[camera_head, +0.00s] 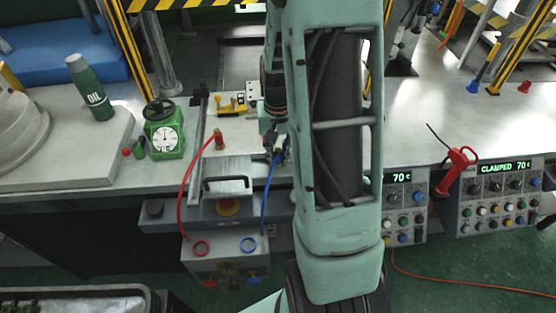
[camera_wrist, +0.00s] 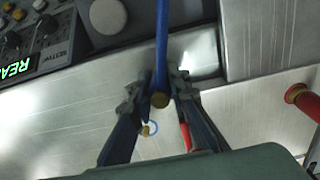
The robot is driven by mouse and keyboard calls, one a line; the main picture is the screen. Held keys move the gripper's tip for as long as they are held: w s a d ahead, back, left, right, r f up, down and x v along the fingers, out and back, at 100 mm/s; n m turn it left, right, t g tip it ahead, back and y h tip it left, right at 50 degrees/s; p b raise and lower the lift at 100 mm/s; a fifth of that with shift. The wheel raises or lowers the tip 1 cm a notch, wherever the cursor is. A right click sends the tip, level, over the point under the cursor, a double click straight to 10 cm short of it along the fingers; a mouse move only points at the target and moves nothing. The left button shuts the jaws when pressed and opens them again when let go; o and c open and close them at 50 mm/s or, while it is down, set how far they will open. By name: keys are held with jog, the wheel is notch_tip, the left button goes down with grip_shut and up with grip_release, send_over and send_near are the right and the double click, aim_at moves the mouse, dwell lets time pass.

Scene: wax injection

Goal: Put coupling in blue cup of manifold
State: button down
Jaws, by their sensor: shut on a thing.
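My gripper (camera_head: 277,148) is above the bench, partly hidden behind my arm. In the wrist view my gripper (camera_wrist: 155,82) is shut on the blue coupling, whose brass end (camera_wrist: 159,100) shows between the fingers. Its blue hose (camera_wrist: 162,40) runs between the fingers; in the head view the blue hose (camera_head: 267,198) hangs down to the manifold's right side. The manifold (camera_head: 225,267) is a grey box at the bench front. Its blue cup (camera_head: 248,244) is a ring on the right of its top, apart from the coupling and empty-looking. Its red cup (camera_head: 201,248) is on the left.
A red hose (camera_head: 184,185) rises from the manifold to a red coupling (camera_head: 219,140) standing on the bench. A plate with a black handle (camera_head: 227,184) and a red stop button (camera_head: 228,207) lie behind the manifold. A green gauge (camera_head: 164,135) stands left. Control boxes (camera_head: 404,207) are right.

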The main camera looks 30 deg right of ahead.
jog(key=shift+r, duration=0.1)
jog(key=c, duration=2.1)
grip_release()
jog(key=shift+f, duration=0.2)
